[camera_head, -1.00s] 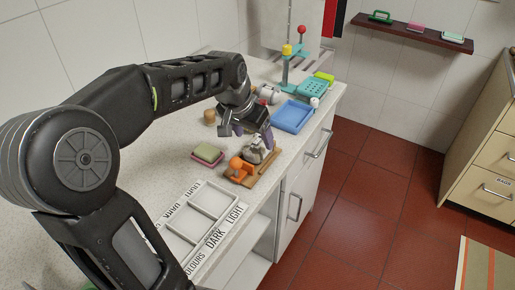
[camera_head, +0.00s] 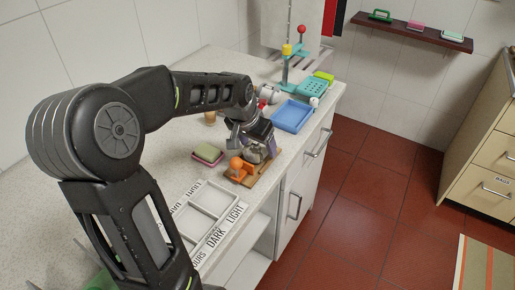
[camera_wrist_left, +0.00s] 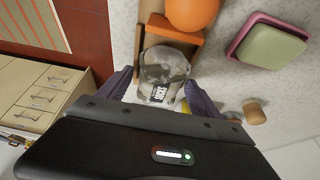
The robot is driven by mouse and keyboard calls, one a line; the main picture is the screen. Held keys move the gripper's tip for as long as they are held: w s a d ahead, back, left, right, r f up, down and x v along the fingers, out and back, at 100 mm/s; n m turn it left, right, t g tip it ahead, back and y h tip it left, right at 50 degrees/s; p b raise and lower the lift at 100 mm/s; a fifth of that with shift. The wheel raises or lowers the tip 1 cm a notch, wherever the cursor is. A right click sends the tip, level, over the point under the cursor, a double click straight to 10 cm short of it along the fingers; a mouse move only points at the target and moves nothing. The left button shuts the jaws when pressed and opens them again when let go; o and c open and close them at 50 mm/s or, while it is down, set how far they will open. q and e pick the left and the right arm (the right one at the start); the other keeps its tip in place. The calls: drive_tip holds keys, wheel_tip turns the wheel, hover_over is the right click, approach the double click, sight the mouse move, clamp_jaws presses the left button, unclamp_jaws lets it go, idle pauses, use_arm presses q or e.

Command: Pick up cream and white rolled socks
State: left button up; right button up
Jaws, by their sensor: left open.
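My left gripper (camera_head: 257,146) is low over the counter near the wooden board. In the left wrist view its two purple fingers (camera_wrist_left: 160,94) are apart, one on each side of a rounded grey-white object (camera_wrist_left: 163,68) with a dark label. I cannot tell whether they touch it. That object stands at the wooden board (camera_wrist_left: 150,12) and is mostly hidden in the head view. A small whitish bundle (camera_head: 268,93) with red beside it lies farther back, partly behind my arm; it may be the cream and white rolled socks, but I cannot tell surely.
An orange ball on an orange block (camera_head: 237,168) is close beside the gripper. A green block on a pink dish (camera_head: 207,153) sits left. A labelled sorting tray (camera_head: 208,205) is nearer, a blue tray (camera_head: 293,116) farther back. The counter's edge is close on the right.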

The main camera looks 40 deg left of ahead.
use_arm(q)
drive_tip(key=shift+c, duration=0.2)
drive_tip(key=c, duration=1.5)
